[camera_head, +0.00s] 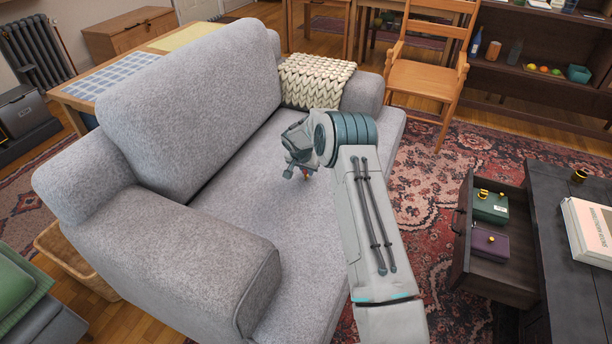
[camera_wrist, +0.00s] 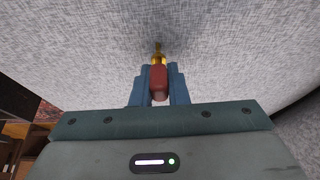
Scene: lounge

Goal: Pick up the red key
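The red key (camera_wrist: 158,82) has a red grip and a gold end that points away from me in the wrist view. My gripper (camera_wrist: 159,72) has its blue fingers on both sides of the red grip, close against it. In the head view my gripper (camera_head: 298,173) points down over the grey sofa seat. I cannot tell whether the key touches the seat fabric.
The grey sofa (camera_head: 255,215) has a backrest behind and armrests at its sides. A knitted cream throw (camera_head: 315,82) lies at its far end. To the right stand an open drawer (camera_head: 492,270) with green and purple boxes, a dark table (camera_head: 560,230) and a wooden chair (camera_head: 425,80).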

